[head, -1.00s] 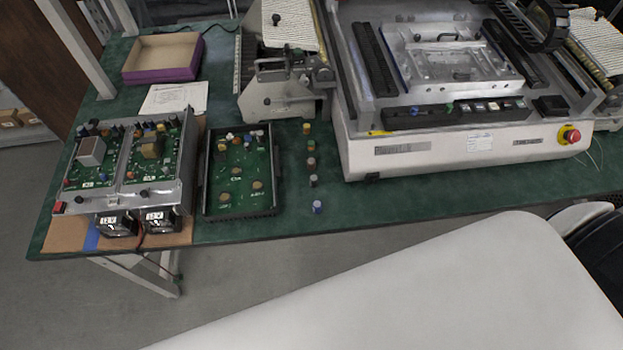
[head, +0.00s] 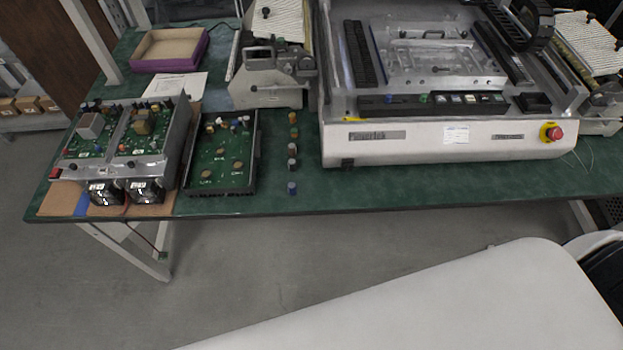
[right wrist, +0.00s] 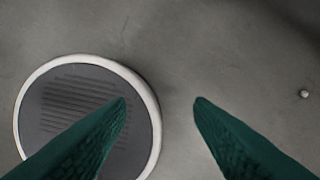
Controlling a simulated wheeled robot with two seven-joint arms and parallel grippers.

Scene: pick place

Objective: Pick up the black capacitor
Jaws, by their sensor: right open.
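A short column of small capacitors stands on the green table, right of the open circuit-board tray. The dark one with a grey top, which looks like the black capacitor (head: 292,164), stands second from the front, between a blue capacitor (head: 292,188) and a brownish one (head: 292,149). My right gripper (right wrist: 160,100) shows in the right wrist view as two green fingers, spread apart and empty over a grey floor. No gripper shows in the head view, and my left gripper is not seen.
The circuit-board tray (head: 252,160) is left of the capacitors, a double board unit (head: 165,170) further left. A large white machine (head: 360,150) stands close to their right. Bare table front (head: 400,195) is clear. A round white-rimmed disc (right wrist: 85,83) lies below my right gripper.

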